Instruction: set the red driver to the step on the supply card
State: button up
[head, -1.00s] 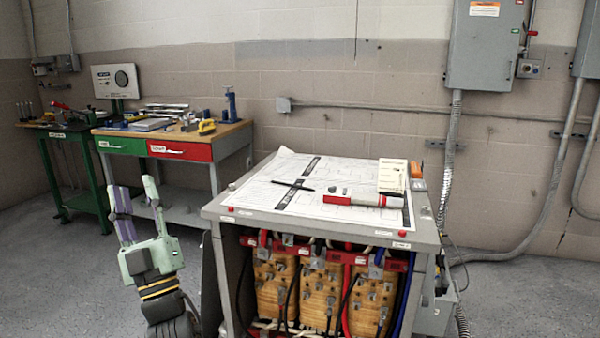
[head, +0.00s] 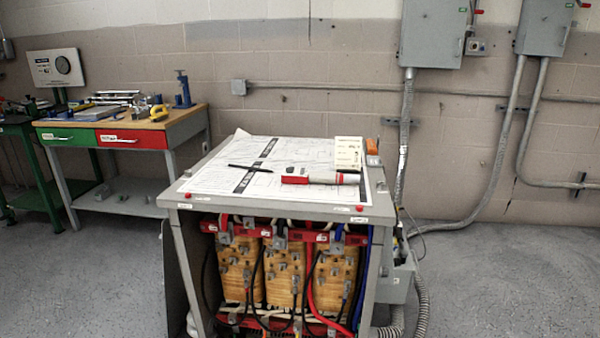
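A cream card (head: 348,152), which may be the supply card, stands behind the driver's right end. Its print is not legible. My gripper is not in view.
A black pen (head: 250,168) and small grey pieces lie on the sheet. An orange block (head: 372,146) sits at the cabinet's back right. A workbench (head: 150,125) with tools stands at the left. The transformer's open front shows coils and cables. Floor at right is mostly clear.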

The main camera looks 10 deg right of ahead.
aim_at(290, 170)
jog(key=i+l+z, duration=0.25)
jog(key=i+z, duration=0.75)
jog(key=k+l, duration=0.05)
jog(key=k, duration=0.05)
